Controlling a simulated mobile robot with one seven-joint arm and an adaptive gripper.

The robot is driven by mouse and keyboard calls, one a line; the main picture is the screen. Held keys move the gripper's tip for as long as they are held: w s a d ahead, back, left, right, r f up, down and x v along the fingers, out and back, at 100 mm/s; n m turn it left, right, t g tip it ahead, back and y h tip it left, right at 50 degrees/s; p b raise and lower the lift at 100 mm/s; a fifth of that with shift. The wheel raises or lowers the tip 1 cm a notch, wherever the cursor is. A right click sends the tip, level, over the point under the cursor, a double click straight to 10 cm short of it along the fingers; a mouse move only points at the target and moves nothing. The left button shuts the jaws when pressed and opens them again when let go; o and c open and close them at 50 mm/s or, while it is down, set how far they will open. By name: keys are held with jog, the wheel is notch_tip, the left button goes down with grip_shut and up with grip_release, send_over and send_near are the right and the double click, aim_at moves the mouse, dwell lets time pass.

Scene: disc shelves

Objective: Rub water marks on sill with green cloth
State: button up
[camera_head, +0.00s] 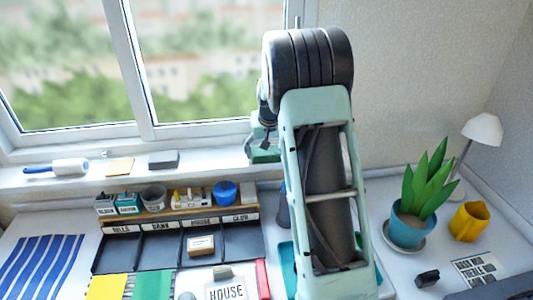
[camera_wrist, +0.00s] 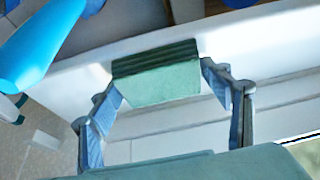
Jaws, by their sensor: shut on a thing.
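The green cloth (camera_wrist: 157,82) is a folded pad between the two fingertips of my gripper (camera_wrist: 160,78) in the wrist view. My gripper is shut on it. In the head view the cloth (camera_head: 264,154) shows at the white window sill (camera_head: 222,158), and my gripper (camera_head: 264,142) is above it, partly hidden by my arm. The sill also shows in the wrist view (camera_wrist: 225,45). The cloth looks on or very close to the sill; I cannot tell whether it touches. I cannot make out any water marks.
On the sill's left are a blue-handled roller (camera_head: 68,167), a tan pad (camera_head: 120,167) and a dark grey block (camera_head: 164,159). Below stands an organizer (camera_head: 150,222) with small pots and a blue bowl (camera_head: 224,192). A potted plant (camera_head: 407,232) and yellow cup (camera_head: 468,222) stand right.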

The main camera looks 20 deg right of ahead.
jog(key=shift+w+d+p, duration=0.25)
jog(key=shift+w+p, duration=0.15)
jog(key=shift+w, duration=0.75)
jog(key=shift+w+d+p, duration=0.25)
jog(key=shift+w+p, duration=0.1)
jog(key=shift+w, duration=0.75)
jog(key=shift+r, duration=0.1)
jog(key=shift+r+p, duration=1.7)
jog(key=shift+r, duration=1.25)
notch_tip(320, 180, up, 3)
jog(key=shift+p, duration=0.85)
jog(key=shift+a+f, duration=0.1)
jog(key=shift+a, duration=0.15)
